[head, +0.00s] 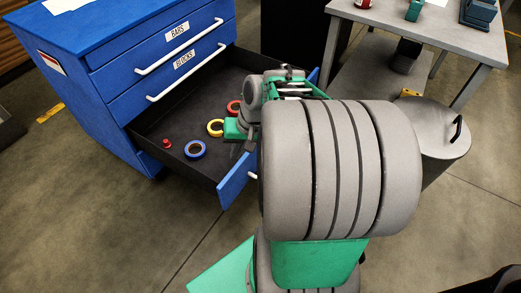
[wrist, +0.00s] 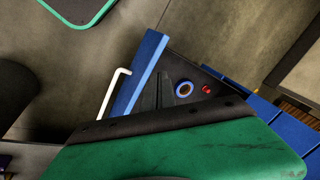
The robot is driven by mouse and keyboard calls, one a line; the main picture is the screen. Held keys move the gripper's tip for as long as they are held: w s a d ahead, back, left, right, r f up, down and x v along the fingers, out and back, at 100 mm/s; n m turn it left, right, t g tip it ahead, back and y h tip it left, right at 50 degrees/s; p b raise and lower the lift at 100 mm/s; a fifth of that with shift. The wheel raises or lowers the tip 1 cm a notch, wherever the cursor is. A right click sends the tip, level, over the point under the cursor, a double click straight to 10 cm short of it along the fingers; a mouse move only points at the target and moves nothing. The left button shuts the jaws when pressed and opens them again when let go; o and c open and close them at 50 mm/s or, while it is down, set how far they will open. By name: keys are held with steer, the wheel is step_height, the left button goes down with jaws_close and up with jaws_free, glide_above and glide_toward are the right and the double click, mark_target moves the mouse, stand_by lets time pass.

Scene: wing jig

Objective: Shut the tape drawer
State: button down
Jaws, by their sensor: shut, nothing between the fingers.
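The tape drawer (head: 233,182) is the lowest drawer of the blue cabinet and stands pulled far out. Inside are a blue tape roll (head: 195,149), a yellow roll (head: 215,127), a red roll (head: 234,107) and a small red piece (head: 166,142). My arm hides much of the drawer's front panel and handle in the head view. In the wrist view, the front panel (wrist: 146,62) and white handle (wrist: 112,97) show left of my gripper (wrist: 162,80). My gripper is shut and empty, over the drawer's inside near the front panel; contact is unclear.
The cabinet's upper drawers, labelled BARS (head: 180,30) and BLOCKS (head: 184,60), are shut. A grey table (head: 430,25) stands at the right, with a grey bin (head: 440,130) before it. Bare floor (head: 120,225) lies in front of the cabinet.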

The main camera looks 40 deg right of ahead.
steer(key=s+d+f+m+t+b, duration=0.1)
steer(key=s+d+f+m+t, duration=0.15)
steer(key=d, duration=0.35)
steer(key=s+d+f+m+t+y+b, duration=0.1)
steer(key=d+f+m, duration=0.15)
steer(key=d, duration=0.35)
steer(key=s+d+f+m+t+b, duration=0.1)
steer(key=s+d+f+m+t, duration=0.1)
steer(key=d+m, duration=0.3)
steer(key=n+b, duration=0.1)
steer(key=b, duration=0.4)
glide_toward(257, 148)
step_height(257, 148, down, 4)
steer(key=w, duration=0.1)
steer(key=w+a, duration=0.1)
steer(key=w, duration=0.1)
steer(key=shift+w+b, duration=0.2)
steer(key=shift+b, duration=0.2)
steer(key=shift+w+a+r, duration=0.1)
steer(key=shift+w+a, duration=0.05)
steer(key=shift+w, duration=0.1)
